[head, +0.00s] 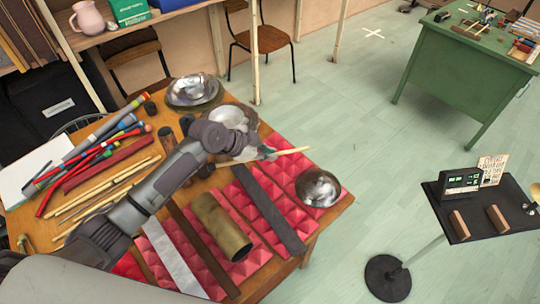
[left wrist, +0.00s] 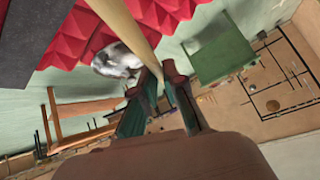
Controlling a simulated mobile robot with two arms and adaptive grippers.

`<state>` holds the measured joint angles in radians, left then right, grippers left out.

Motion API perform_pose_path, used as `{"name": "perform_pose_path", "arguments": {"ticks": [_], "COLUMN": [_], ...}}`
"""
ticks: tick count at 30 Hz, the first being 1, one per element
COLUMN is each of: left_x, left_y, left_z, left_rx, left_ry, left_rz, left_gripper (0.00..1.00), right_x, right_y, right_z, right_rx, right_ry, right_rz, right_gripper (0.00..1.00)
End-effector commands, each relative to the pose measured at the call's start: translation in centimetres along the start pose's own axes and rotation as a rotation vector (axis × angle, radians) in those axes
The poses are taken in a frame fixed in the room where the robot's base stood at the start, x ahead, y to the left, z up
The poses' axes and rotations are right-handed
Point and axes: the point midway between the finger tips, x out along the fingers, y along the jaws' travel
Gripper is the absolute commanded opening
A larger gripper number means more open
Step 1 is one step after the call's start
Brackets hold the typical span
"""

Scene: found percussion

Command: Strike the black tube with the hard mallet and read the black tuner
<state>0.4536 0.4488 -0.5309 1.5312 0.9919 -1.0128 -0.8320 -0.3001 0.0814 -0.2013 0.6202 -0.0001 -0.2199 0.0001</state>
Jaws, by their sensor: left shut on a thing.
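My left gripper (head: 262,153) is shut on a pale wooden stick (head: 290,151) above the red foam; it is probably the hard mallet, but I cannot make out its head. In the left wrist view the stick (left wrist: 135,25) runs between the fingers (left wrist: 155,95). A long dark grey bar (head: 268,208) lies on the foam below the gripper. My right gripper is out of view.
The red foam (head: 290,136) also carries a brass tube (head: 222,228), a silver bar (head: 172,258), a brown bar (head: 203,250) and a shiny metal bowl (head: 318,187). Loose sticks (head: 105,190) lie left. Clear floor separates the table from the stand (head: 510,205) and green desk (head: 450,60).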

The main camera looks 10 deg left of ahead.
Motion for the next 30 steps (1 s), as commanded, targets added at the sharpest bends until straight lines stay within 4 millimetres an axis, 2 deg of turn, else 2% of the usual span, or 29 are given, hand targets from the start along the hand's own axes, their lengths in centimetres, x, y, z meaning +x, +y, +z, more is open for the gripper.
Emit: {"name": "perform_pose_path", "arguments": {"ticks": [1, 8, 9, 11, 15, 17, 20, 30], "left_x": [0.4, -0.8, -1.4, -1.5, -1.5, -1.2, -0.8, -0.6], "left_y": [-0.8, -4.1, -3.9, -3.4, -0.3, 0.8, 1.6, 1.6], "left_z": [1.3, 3.6, 2.9, 2.4, 0.7, 0.4, 0.2, 0.4], "left_rx": [0.019, 0.126, 0.128, 0.126, 0.127, 0.126, 0.124, 0.124], "left_ry": [0.001, 0.028, 0.029, 0.029, 0.029, 0.028, 0.028, 0.028], "left_rz": [0.007, 0.096, 0.102, 0.105, 0.106, 0.106, 0.101, 0.100], "left_gripper": [0.00, 0.00, 0.00, 0.00, 0.00, 0.00, 0.00, 0.00], "right_x": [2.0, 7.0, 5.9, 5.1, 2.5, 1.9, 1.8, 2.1], "right_y": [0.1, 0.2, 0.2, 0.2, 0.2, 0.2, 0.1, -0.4], "right_z": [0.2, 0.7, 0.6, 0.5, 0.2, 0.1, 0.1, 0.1], "right_rx": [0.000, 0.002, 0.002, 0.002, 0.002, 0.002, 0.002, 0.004], "right_ry": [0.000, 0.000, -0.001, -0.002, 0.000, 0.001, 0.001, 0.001], "right_rz": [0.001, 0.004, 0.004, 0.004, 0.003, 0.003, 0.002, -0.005], "right_gripper": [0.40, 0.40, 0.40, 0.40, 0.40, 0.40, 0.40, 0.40]}}
